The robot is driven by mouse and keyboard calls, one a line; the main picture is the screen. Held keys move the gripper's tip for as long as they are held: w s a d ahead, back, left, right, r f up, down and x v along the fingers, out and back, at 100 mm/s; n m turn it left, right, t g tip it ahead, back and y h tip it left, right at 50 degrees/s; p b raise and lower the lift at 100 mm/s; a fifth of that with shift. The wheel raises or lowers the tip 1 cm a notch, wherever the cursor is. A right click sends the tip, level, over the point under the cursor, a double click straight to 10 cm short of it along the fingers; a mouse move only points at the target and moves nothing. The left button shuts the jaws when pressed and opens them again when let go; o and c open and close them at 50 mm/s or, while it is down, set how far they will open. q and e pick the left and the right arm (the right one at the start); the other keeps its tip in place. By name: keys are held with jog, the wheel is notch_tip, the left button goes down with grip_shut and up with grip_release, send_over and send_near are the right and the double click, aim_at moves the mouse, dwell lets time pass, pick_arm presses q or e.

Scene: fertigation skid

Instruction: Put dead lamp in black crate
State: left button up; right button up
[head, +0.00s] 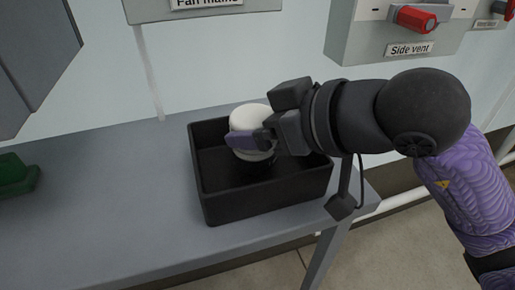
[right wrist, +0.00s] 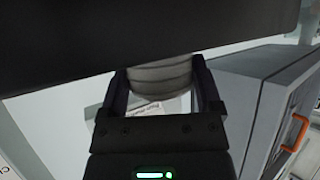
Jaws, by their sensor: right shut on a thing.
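The dead lamp (head: 251,117) is a white, round-topped piece in the head view. My right gripper (head: 256,140) is shut on it and holds it over the inside of the black crate, partly below the rim line in the picture. I cannot tell whether the lamp touches the crate floor. The black crate (head: 265,196) stands open on the grey bench. In the right wrist view the grey ribbed lamp (right wrist: 160,78) sits between the two fingers, and a dark surface hides its upper part. My left gripper is not in view.
The grey bench (head: 110,215) is clear left of the crate. A green object (head: 15,174) lies at its far left. A box labelled "Side vent" (head: 405,32) with a red switch hangs on the wall above my right arm. The bench ends just right of the crate.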

notch_tip(320, 180, down, 2)
jog(key=shift+f+b, duration=0.25)
jog(key=shift+b, duration=0.1)
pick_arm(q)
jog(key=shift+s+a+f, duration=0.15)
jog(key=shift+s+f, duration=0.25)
pick_arm(e)
jog(key=shift+r, duration=0.2)
jog(key=o, duration=1.2)
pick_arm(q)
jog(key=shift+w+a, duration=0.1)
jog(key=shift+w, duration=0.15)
pick_arm(e)
jog(key=shift+s+d+r, duration=0.1)
pick_arm(q)
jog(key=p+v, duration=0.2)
jog(key=p, duration=0.1)
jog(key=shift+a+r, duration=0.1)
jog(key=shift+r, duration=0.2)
pick_arm(e)
jog(key=v, duration=1.1)
jog(key=shift+s+d+r, duration=0.15)
jog(key=shift+d, duration=0.1)
